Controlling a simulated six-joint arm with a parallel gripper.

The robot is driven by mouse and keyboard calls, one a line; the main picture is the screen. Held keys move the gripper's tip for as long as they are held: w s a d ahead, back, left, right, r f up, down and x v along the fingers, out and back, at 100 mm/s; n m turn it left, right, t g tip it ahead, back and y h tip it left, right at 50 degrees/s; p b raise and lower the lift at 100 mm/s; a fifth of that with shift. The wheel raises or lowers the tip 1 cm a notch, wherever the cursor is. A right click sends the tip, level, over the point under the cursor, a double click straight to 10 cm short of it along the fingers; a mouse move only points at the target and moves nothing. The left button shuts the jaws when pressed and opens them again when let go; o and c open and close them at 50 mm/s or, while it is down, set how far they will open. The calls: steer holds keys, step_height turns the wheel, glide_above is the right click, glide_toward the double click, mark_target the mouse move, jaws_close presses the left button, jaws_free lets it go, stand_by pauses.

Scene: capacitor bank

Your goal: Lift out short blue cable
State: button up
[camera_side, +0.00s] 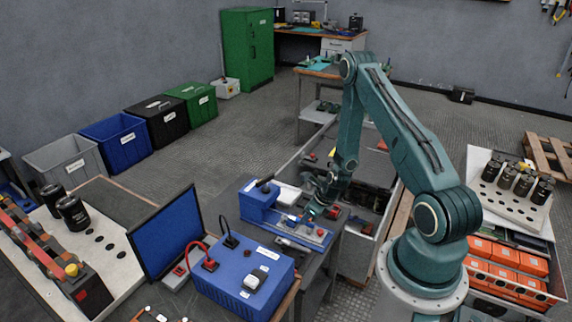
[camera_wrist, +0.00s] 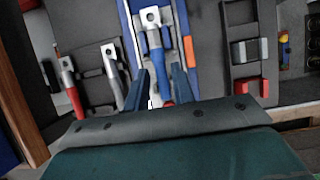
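My gripper (camera_side: 312,208) points down over the blue fixture (camera_side: 262,203) on the dark bench in the side view. In the wrist view, its two dark blue fingers (camera_wrist: 161,72) are apart. A short blue cable (camera_wrist: 155,42) with a silver lug at its far end lies in a blue-edged grey tray (camera_wrist: 186,30). The cable's near part runs between the fingers, with gaps seen at the sides. Its near end is partly hidden by my gripper, where a silver piece and a red piece show.
Left of the tray, a red-sleeved lug cable (camera_wrist: 73,95) and a grey-sleeved one (camera_wrist: 112,75) lie in dark slots. A dark holder (camera_wrist: 250,50) with small blocks is at right. In the side view, a blue box (camera_side: 240,280) stands close by.

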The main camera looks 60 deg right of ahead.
steer(key=shift+f, duration=0.95)
jaws_close()
steer(key=shift+r, duration=0.2)
steer(key=shift+r, duration=3.3)
